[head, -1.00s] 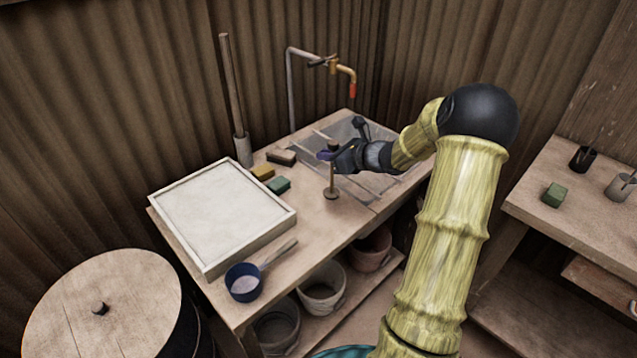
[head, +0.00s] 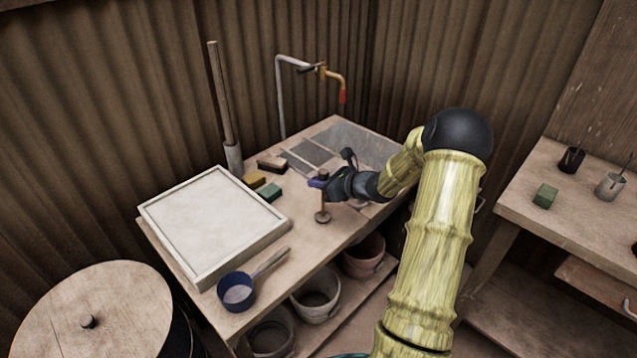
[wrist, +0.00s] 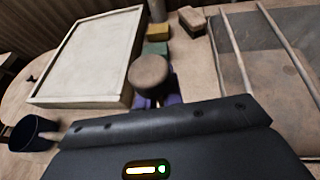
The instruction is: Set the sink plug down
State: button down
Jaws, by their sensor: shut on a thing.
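The sink plug is a tall thin stem with a round brown knob on top and a flat disc at its foot (head: 323,205). It is upright in my gripper (head: 318,183), which is shut on it just below the knob. In the wrist view the knob (wrist: 150,72) stands between the purple fingertips (wrist: 158,101), and the stem and disc are hidden below it. In the head view the disc is over the bench top near the front edge, left of the sink (head: 368,145). I cannot tell whether the disc touches the wood.
A tap (head: 325,72) rises behind the sink. Bare wood lies between the tray and the plug.

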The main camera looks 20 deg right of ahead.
jog(key=c, duration=1.9)
grip_release()
jog(key=shift+f, duration=0.1)
jog(key=shift+c, duration=0.2)
jog(key=o, duration=0.4)
jog(key=v, duration=1.2)
